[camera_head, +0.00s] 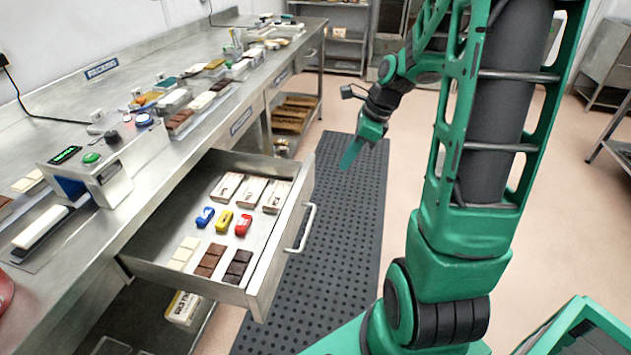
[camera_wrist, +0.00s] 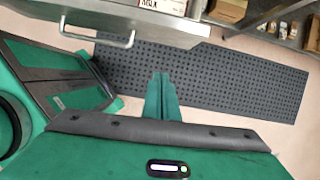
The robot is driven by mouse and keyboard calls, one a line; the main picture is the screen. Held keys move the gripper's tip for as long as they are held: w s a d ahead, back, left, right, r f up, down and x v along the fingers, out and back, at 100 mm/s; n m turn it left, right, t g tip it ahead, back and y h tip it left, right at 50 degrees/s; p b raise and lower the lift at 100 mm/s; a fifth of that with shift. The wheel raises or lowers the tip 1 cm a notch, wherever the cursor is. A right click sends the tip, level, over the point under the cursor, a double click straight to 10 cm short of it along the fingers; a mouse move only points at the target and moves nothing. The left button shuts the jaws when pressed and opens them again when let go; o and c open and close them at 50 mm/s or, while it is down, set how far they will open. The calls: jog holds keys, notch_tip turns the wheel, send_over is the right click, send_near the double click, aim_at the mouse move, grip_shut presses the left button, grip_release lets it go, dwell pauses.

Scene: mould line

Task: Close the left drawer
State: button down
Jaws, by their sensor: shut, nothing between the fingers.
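The left drawer (camera_head: 271,262) is metal and stands pulled out from under the steel workbench. Its bar handle (camera_head: 303,228) is on the front face, toward the aisle. Inside lie chocolate pieces, small blue, yellow and red items, and boxed items at the back. My gripper (camera_head: 350,153) is shut and empty, over the black mat beyond the drawer's far front corner, apart from the drawer. In the wrist view my shut gripper (camera_wrist: 162,93) points toward the mat. The drawer's handle (camera_wrist: 97,38) shows there at the upper left, with part of the drawer front.
The workbench (camera_head: 110,82) carries a control box (camera_head: 92,172) with buttons and several trays of bars. A lower shelf with brown goods (camera_head: 294,112) stands beyond the drawer. The perforated black mat (camera_head: 345,215) on the floor beside the drawer is clear.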

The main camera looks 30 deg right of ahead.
jog(key=w+a+f, duration=0.5)
jog(key=w+f, duration=0.1)
jog(key=f, duration=0.3)
jog(key=shift+a+f+m, duration=0.15)
jog(key=shift+f+m, duration=0.15)
jog(key=shift+m, duration=0.1)
jog(key=shift+w, duration=0.15)
